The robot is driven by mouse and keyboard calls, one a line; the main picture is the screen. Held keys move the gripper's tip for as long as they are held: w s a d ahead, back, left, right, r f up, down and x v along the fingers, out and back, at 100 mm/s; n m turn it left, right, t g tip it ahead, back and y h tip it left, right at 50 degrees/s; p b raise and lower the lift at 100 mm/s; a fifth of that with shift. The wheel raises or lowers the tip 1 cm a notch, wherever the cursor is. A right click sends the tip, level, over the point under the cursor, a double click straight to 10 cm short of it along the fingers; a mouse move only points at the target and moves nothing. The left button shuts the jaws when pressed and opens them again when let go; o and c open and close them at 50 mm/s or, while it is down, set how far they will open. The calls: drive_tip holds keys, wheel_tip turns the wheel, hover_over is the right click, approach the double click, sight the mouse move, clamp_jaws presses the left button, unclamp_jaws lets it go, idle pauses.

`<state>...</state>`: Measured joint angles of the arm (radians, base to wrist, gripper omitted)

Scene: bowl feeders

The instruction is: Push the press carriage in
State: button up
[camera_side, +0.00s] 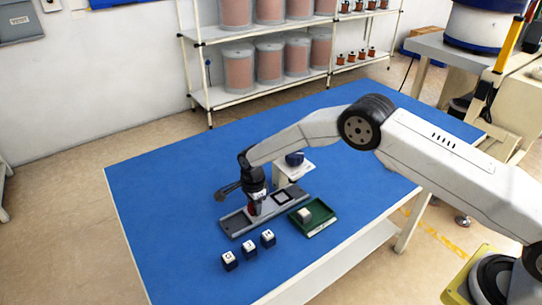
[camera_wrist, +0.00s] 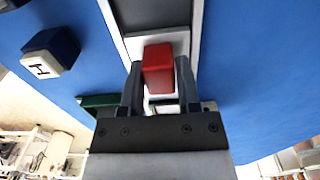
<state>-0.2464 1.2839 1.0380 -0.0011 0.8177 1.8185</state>
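The press fixture has a long grey base (camera_side: 233,224) on the blue table, with a white column and dark blue head (camera_side: 294,159) at its far side. A red block (camera_wrist: 158,68), like a handle, stands on a pale plate in the base's channel; the plate seems to be the carriage. In the side view the red block shows only as a small patch beneath my gripper (camera_side: 256,208), left of the press column.
A green tray (camera_side: 325,225) holding a whitish block lies right of the base. Three dark blue cubes with white lettered tops stand in front: left (camera_side: 229,260), middle (camera_side: 249,249) and right (camera_side: 268,238). The table's left part is clear.

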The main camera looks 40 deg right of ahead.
clamp_jaws()
idle(1.1)
